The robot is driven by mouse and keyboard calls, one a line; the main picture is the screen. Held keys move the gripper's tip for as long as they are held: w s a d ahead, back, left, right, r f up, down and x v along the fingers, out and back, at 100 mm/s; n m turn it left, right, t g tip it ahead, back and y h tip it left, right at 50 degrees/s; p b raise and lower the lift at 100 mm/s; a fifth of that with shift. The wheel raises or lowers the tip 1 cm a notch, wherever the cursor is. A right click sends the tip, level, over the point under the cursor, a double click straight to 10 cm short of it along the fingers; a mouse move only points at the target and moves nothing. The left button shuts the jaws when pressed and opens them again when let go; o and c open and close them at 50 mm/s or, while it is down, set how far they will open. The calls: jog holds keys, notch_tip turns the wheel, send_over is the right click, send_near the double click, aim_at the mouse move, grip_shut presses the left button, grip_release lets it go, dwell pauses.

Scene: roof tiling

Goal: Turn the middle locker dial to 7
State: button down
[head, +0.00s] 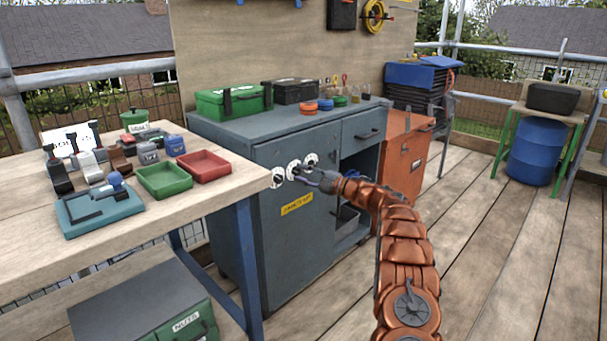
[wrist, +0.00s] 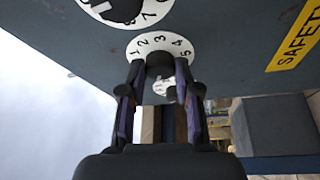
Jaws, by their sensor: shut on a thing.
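Three white numbered dials with dark knobs sit in a row on the grey locker's door (head: 290,235). My gripper (head: 303,172) reaches the middle dial (head: 293,168) from the right. In the wrist view my gripper (wrist: 160,72) is shut on the dark knob of the middle dial (wrist: 160,43), one finger on each side. Digits 1 to 5 show on its upper rim; the lower rim and the knob's pointer are hidden.
A yellow safety label (head: 297,204) is below the dials. The locker has an open bay and a drawer (head: 362,133) at right. A wooden workbench (head: 225,190) with trays stands close at left. An orange cabinet (head: 408,150) stands beyond. Deck floor is clear at right.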

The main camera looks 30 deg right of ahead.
jog(key=n, duration=0.2)
jog(key=n+g, duration=0.1)
jog(key=n, duration=0.1)
jog(key=shift+r+g+h+b, duration=0.15)
jog(key=shift+g+h+b, duration=0.15)
jog(key=shift+h+b, duration=0.1)
jog(key=shift+n+g+h+b, duration=0.5)
jog(key=shift+n+b, duration=0.2)
jog(key=shift+n, duration=1.1)
jog(key=shift+r, duration=0.1)
jog(key=c, duration=0.8)
grip_release()
jog(key=shift+s, duration=0.1)
jog(key=v, duration=1.2)
